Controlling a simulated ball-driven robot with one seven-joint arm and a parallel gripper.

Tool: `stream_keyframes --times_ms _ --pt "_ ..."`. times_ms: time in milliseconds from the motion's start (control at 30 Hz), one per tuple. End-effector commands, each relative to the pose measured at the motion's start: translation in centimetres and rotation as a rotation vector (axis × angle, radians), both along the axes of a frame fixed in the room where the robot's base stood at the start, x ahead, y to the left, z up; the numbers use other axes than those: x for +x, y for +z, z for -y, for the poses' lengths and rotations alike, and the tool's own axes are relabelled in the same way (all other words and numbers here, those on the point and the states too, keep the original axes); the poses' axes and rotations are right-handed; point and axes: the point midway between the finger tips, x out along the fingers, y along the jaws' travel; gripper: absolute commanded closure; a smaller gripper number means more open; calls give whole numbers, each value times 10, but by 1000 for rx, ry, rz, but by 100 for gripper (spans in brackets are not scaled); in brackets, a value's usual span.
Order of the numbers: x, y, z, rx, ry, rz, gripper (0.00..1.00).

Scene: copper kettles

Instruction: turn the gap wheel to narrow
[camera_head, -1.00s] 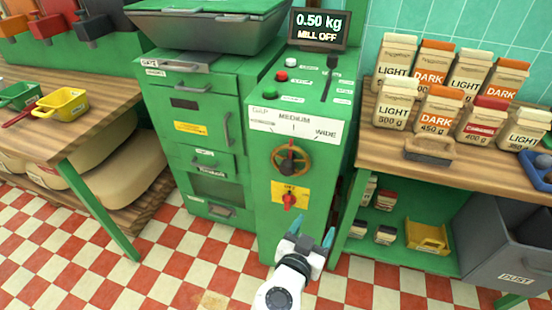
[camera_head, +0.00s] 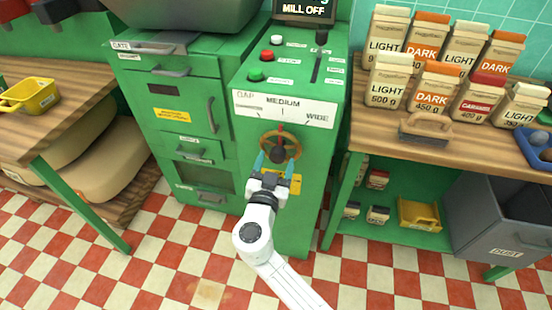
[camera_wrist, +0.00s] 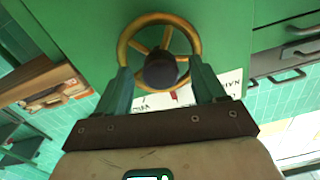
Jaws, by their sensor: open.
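The gap wheel (camera_head: 279,147) is a brass ring with spokes and a dark hub on the green mill's front. A red pointer at its top stands near the MEDIUM mark of the white gap scale (camera_head: 285,107). My gripper (camera_head: 274,163) is open in front of the wheel, with its two teal fingers apart on either side of the dark hub. The wheel also shows in the wrist view (camera_wrist: 135,42), with the fingertips at its rim. I cannot tell whether they touch it. The yellow label below the wheel is partly hidden by my gripper.
The green mill (camera_head: 290,215) has red, green and white buttons on top and a display reading MILL OFF (camera_head: 303,9). A wooden table (camera_head: 440,145) with several coffee bags stands right. A grey dust bin (camera_head: 490,215) is below it. Checkered floor lies open in front.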

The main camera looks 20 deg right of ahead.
Motion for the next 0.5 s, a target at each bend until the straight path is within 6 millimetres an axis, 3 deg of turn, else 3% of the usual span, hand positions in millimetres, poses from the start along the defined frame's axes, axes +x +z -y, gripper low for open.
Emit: stream_keyframes --times_ms 467,500 --pt "11 0 8 0 0 0 30" --pt "11 0 8 0 0 0 34"
